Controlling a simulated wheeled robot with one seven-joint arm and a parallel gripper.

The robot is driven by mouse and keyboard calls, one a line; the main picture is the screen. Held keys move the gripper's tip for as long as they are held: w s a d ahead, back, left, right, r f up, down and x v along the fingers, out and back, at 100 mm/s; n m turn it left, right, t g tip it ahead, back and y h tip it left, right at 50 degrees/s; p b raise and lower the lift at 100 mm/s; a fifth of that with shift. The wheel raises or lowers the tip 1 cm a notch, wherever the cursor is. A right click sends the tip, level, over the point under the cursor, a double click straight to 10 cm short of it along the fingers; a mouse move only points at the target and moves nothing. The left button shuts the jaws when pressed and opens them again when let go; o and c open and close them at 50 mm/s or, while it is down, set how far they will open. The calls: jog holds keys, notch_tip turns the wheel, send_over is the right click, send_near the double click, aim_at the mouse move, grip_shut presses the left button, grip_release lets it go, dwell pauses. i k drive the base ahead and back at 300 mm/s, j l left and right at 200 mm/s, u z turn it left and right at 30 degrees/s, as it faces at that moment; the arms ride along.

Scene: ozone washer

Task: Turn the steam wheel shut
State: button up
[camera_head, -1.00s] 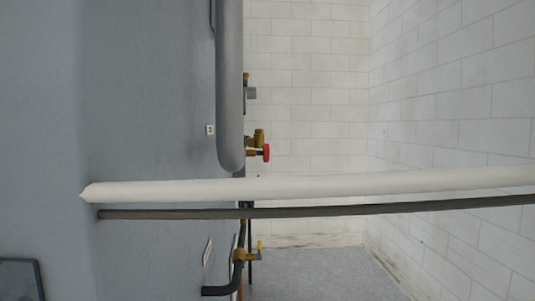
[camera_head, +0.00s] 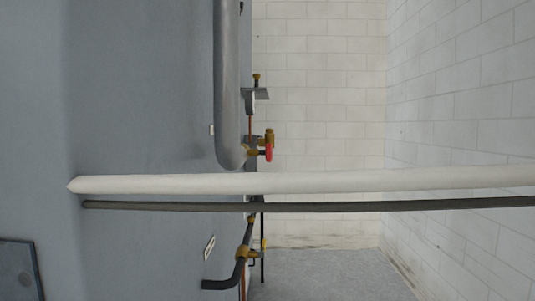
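A small red wheel (camera_head: 268,153) sits on a brass valve (camera_head: 269,137) beside the lower bend of the thick grey pipe, at the right edge of the grey machine panel. The wheel is seen nearly edge-on. No label shows that it is the steam wheel. My gripper is not in view.
A white pipe (camera_head: 300,183) and a thin dark pipe (camera_head: 300,207) cross the view below the red wheel. A brass valve (camera_head: 246,252) on dark piping sits lower down. A thick grey pipe (camera_head: 227,80) runs down the grey panel (camera_head: 140,100). Grey floor (camera_head: 325,275) looks clear.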

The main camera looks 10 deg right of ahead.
aim_at(269, 152)
jog(key=i+l, duration=0.45)
jog(key=i, duration=0.2)
jog(key=i+l+u, duration=0.1)
jog(key=i+l, duration=0.35)
jog(key=i, duration=0.25)
